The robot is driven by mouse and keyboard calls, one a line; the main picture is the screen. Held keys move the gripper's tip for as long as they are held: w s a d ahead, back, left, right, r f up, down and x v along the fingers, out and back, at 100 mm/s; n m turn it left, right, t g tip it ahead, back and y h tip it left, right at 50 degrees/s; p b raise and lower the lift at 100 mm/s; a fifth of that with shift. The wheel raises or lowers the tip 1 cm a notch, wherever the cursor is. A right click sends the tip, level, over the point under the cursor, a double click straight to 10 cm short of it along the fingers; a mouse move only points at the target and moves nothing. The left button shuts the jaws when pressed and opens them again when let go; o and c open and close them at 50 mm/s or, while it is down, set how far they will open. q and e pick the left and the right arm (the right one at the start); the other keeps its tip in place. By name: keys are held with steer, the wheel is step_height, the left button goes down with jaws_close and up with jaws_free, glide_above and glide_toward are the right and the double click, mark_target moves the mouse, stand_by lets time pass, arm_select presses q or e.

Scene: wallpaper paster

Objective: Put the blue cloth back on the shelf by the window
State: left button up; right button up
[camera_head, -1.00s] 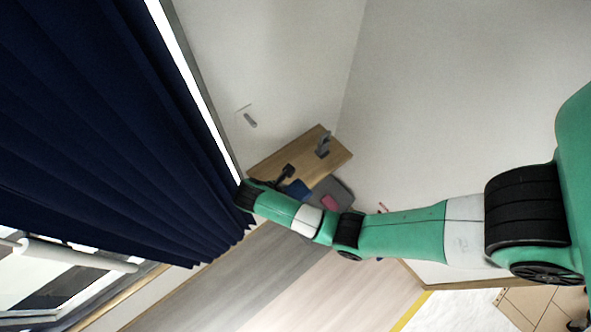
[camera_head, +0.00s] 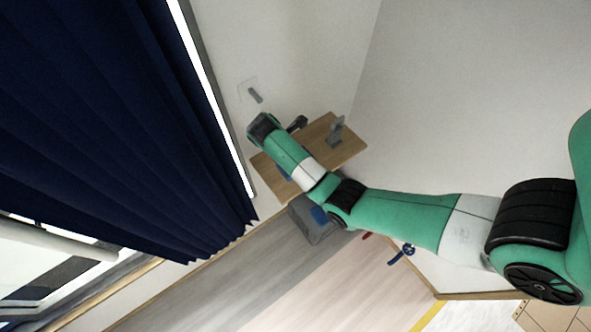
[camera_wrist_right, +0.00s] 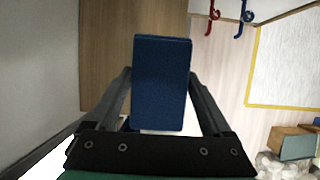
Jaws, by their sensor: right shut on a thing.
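The folded blue cloth (camera_wrist_right: 162,85) is upright between the fingers of my right gripper (camera_wrist_right: 160,76) in the right wrist view. The gripper is shut on it. In the head view only a small blue patch, which looks like the cloth (camera_head: 285,174), shows beside my right forearm; the fingers are mostly hidden there. The wooden shelf (camera_head: 347,151) is on the wall by the window curtain, and my right wrist is over it. In the wrist view the wooden surface (camera_wrist_right: 105,45) lies behind the cloth; whether they touch cannot be told. My left gripper is not in view.
A grey stand (camera_head: 336,131) is on the shelf's right part. A grey bin (camera_head: 305,222) with something blue in it is below. The dark blue curtain (camera_head: 110,120) hangs at left. Red (camera_wrist_right: 212,15) and blue (camera_wrist_right: 243,18) hooks are at the wrist view's top right.

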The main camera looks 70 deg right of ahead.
steer(key=d+f+b, duration=0.2)
steer(key=f+b, duration=0.1)
steer(key=w+d+f+b, duration=0.1)
steer(key=shift+w+f+b, duration=0.1)
steer(key=shift+f+b, duration=0.2)
steer(key=shift+b, duration=0.05)
steer(key=shift+w+d, duration=0.15)
steer(key=shift+d, duration=0.1)
steer(key=f, duration=0.2)
steer(key=d+f, duration=0.1)
steer(key=shift+w+f+b, duration=0.2)
steer(key=shift+f+b, duration=0.15)
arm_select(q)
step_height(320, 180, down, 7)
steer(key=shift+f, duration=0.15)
arm_select(e)
steer(key=shift+f, duration=0.1)
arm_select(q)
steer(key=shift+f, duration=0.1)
arm_select(e)
steer(key=shift+f, duration=0.1)
